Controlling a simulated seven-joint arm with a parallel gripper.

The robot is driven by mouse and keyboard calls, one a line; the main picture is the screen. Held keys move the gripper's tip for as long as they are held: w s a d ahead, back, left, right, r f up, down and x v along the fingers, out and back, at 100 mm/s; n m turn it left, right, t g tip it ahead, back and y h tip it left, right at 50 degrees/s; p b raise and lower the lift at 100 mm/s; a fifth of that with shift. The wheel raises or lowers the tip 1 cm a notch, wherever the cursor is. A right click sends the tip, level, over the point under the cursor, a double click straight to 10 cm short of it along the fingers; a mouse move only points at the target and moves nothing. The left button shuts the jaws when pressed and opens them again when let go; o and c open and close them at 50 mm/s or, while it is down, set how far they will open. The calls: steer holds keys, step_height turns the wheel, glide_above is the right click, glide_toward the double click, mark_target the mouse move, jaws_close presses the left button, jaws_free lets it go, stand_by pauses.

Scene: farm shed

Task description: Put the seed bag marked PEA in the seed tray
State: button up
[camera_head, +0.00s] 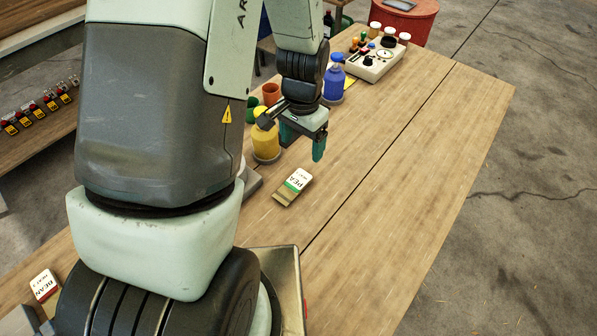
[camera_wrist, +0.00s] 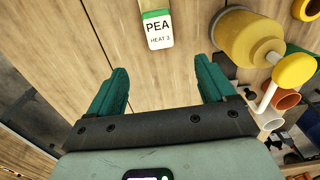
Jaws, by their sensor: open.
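The seed bag marked PEA (camera_head: 293,187) lies on the wooden table, in front of the yellow container. It has a white and green label over a tan part. In the wrist view the PEA bag (camera_wrist: 158,29) shows at the top middle, ahead of the fingers, cut off by the frame edge. My gripper (camera_head: 303,142) is above the table, beyond the bag in the head view, apart from it. In the wrist view my gripper (camera_wrist: 165,88) is open, with nothing between its teal fingers. I cannot make out the seed tray; my arm hides part of the table.
A yellow container (camera_head: 266,143) stands close to my gripper; it also shows in the wrist view (camera_wrist: 245,40). A blue bottle (camera_head: 334,80), an orange pot (camera_head: 271,93) and a control box (camera_head: 377,60) stand behind. A BEAN bag (camera_head: 44,286) lies at lower left. The table's right side is clear.

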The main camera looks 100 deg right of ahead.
steer(key=g+h, duration=0.2)
glide_toward(297, 180)
steer(key=shift+w+f, duration=0.4)
steer(key=shift+f, duration=0.4)
steer(key=shift+a+f+g+h, duration=0.1)
steer(key=shift+a+g+h, duration=0.25)
steer(key=shift+g+h, duration=0.25)
steer(key=x, duration=0.7)
steer(key=shift+s+f, duration=0.15)
steer(key=shift+c, duration=0.5)
steer(key=c, duration=1.1)
steer(key=shift+c, duration=0.2)
